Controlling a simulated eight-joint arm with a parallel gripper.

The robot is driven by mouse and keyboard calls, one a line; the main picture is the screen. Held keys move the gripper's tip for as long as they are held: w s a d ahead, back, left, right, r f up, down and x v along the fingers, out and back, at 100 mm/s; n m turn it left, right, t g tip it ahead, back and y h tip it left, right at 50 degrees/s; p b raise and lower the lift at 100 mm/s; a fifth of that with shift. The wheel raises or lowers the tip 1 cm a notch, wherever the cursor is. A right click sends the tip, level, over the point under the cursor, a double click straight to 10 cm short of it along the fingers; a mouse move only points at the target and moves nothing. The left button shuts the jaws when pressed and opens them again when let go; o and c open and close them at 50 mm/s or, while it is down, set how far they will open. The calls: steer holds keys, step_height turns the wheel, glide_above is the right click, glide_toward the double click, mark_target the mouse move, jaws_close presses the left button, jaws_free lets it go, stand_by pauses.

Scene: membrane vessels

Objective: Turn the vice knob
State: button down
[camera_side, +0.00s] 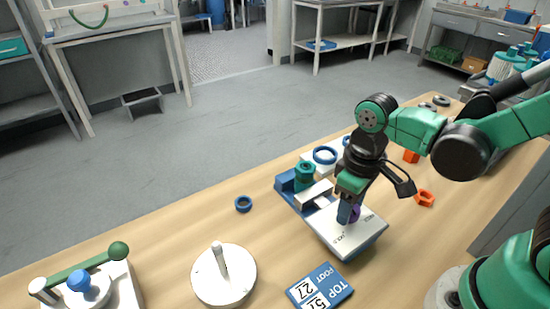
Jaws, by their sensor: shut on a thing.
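A vice-like fixture with a blue base (289,183) and pale metal blocks (316,193) stands on the wooden bench. A teal round knob-shaped part (305,174) stands upright at its left end. A white plate (345,238) with dark print lies at its near right side. My gripper (349,212) points down over this plate, its fingers shut on a small purple knob-like piece (355,213). The fingers hide most of that piece, and I cannot tell how it joins the fixture. My wrist covers the fixture's far right part.
A white disc with a post (223,275), a green-handled lever device (85,277) and a blue label block (319,287) stand near the front. The bench left of the fixture is mostly clear.

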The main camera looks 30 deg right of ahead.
steer(key=m, duration=0.4)
steer(key=shift+m, duration=1.9)
steer(key=shift+c, duration=1.8)
jaws_free()
steer(key=shift+r, duration=0.1)
steer(key=shift+r, duration=2.7)
